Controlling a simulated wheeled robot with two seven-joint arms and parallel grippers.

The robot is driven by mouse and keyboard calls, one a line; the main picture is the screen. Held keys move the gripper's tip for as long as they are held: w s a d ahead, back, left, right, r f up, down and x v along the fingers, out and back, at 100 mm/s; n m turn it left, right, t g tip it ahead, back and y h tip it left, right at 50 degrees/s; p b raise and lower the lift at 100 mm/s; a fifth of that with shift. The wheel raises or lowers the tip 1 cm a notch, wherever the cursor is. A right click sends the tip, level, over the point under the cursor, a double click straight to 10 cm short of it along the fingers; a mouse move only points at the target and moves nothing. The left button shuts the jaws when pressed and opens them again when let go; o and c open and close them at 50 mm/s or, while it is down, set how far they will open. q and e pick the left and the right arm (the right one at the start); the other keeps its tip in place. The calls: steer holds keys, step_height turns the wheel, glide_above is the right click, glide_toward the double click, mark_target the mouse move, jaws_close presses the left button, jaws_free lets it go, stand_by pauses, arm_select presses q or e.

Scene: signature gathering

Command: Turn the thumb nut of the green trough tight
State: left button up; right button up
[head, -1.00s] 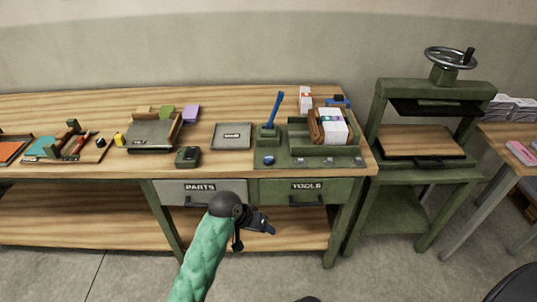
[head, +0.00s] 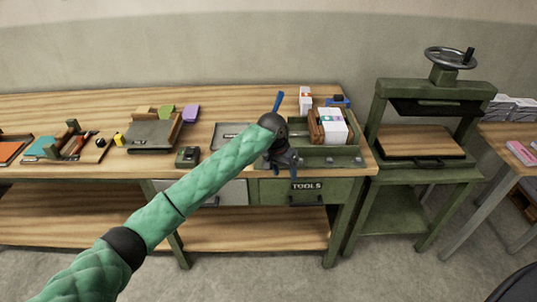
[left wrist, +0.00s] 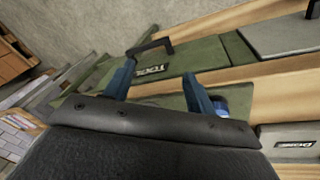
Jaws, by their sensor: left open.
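The green trough (head: 335,150) sits at the right end of the bench, holding a wooden block (head: 314,124) and a stack of white paper (head: 332,126). My left gripper (head: 285,160) is over the trough's front left corner, hiding that part in the head view. In the left wrist view its two blue fingers (left wrist: 158,75) are spread, with nothing seen held between them. A small blue round part (left wrist: 238,103) shows just beside the right finger; I cannot tell whether it is the thumb nut. My right gripper is not in view.
A blue upright handle (head: 278,101) stands behind my left gripper. A grey tray (head: 222,130) lies left of it, partly behind my arm. The TOOLS drawer (head: 330,190) is below the bench edge. A green press (head: 425,110) stands to the right.

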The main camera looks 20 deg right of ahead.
arm_select(q)
steer(key=w+r+y, duration=0.1)
steer(key=w+r, duration=0.1)
steer(key=w, duration=0.1)
steer(key=w+a+r, duration=0.1)
steer(key=w+r, duration=0.2)
steer(key=w, duration=0.1)
steer(key=w+a+r+n+y, duration=0.1)
steer(key=w+r, duration=0.1)
steer(key=w, duration=0.1)
steer(key=shift+w+a+r+t+y, duration=0.1)
steer(key=shift+w+r+t+y, duration=0.1)
steer(key=shift+r+t+y, duration=0.1)
steer(key=shift+f+p, duration=0.5)
steer(key=shift+f, duration=0.25)
step_height(320, 180, down, 4)
steer(key=shift+f+p, duration=0.25)
steer(key=shift+p, duration=0.75)
steer(key=shift+f, duration=0.95)
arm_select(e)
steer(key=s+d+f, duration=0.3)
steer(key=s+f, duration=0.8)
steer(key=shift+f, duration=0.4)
arm_select(q)
steer(key=c, duration=1)
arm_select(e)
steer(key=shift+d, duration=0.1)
